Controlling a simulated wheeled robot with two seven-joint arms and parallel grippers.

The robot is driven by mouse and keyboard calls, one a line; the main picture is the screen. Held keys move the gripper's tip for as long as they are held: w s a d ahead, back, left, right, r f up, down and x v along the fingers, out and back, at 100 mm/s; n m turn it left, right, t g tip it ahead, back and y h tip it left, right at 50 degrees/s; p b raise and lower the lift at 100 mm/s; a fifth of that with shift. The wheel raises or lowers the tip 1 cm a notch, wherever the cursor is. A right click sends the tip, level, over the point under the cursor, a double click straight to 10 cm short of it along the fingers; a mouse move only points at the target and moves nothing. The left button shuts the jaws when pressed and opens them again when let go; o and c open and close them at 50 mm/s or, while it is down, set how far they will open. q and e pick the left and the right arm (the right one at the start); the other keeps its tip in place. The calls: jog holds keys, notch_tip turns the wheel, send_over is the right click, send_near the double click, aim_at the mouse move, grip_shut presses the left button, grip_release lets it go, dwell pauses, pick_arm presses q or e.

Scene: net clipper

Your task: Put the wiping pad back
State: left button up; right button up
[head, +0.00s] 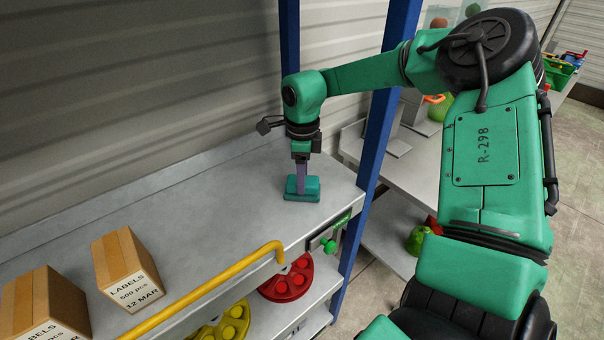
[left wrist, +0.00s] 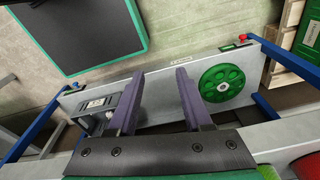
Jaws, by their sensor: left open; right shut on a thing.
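The wiping pad (head: 311,188) is a small teal block at the right end of the grey shelf top (head: 223,222) in the head view. My right gripper (head: 301,184) points down at it from above and is shut on it. The pad is at the shelf surface; I cannot tell whether it presses on it. My left gripper (left wrist: 155,102) shows only in the left wrist view, with its two purple fingers apart and nothing between them.
Two label boxes (head: 126,268) (head: 42,306) stand at the left of the shelf top. A yellow rail (head: 205,288) runs along its front. A blue post (head: 385,110) rises at the right end. Red (head: 288,280) and yellow discs sit below. The left wrist view shows a green wheel (left wrist: 222,83).

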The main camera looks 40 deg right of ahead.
jog(key=o, duration=1.1)
jog(key=shift+s, duration=0.15)
jog(key=shift+c, duration=0.2)
jog(key=shift+o, duration=1.2)
jog(key=shift+w+r, duration=0.2)
pick_arm(q)
jog(key=f+b, duration=0.1)
jog(key=s+f+b, duration=0.1)
jog(key=f+b, duration=0.1)
jog(key=shift+s+a+f, duration=0.1)
jog(key=shift+s+f, duration=0.05)
jog(key=shift+s, duration=0.1)
pick_arm(e)
notch_tip(320, 180, up, 12)
jog(key=shift+s+f, duration=0.15)
